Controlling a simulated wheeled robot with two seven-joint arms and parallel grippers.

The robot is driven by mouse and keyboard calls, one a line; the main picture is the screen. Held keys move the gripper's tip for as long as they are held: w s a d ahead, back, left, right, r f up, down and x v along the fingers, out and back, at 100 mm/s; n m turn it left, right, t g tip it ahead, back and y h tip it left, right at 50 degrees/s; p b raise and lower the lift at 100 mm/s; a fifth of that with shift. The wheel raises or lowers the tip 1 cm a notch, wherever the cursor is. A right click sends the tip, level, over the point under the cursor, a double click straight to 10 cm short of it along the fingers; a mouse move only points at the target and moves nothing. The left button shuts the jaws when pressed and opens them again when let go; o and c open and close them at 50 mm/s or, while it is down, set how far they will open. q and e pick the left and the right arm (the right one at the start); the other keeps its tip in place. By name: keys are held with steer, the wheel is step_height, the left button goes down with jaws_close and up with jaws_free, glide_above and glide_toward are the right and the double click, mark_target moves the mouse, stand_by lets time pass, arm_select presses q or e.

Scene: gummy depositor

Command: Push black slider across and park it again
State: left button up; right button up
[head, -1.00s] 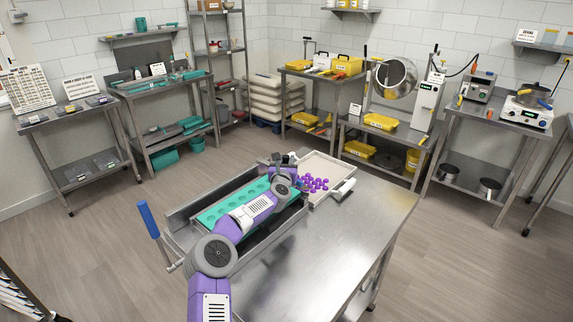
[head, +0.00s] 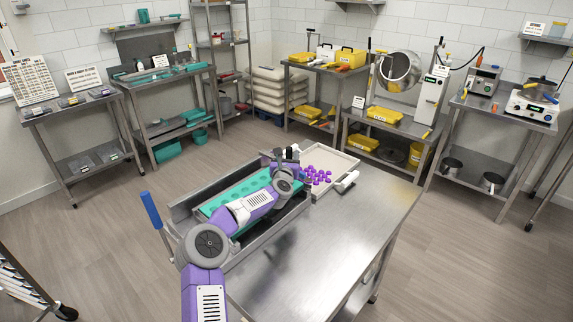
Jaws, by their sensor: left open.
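The depositor (head: 178,212) is a long metal trough on the steel table, with a teal mould (head: 222,208) of round cavities in it. My purple and grey left arm lies over the trough and hides part of the mould. My left gripper (head: 292,156) is at the trough's far right end, beside the cream tray. It is small and partly hidden by its own wrist; its jaws are open. Small dark parts show around the gripper there, but I cannot tell whether one is the black slider or whether the gripper touches it. My right gripper is out of view.
A cream tray (head: 338,160) with several purple gummies (head: 318,177) stands right of the trough, with a white cylinder (head: 347,182) at its edge. A blue-handled lever (head: 150,211) sticks up at the trough's left end. The steel table (head: 335,232) is clear at front right.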

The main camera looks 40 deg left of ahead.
arm_select(q)
steer(key=shift+v, duration=2.7)
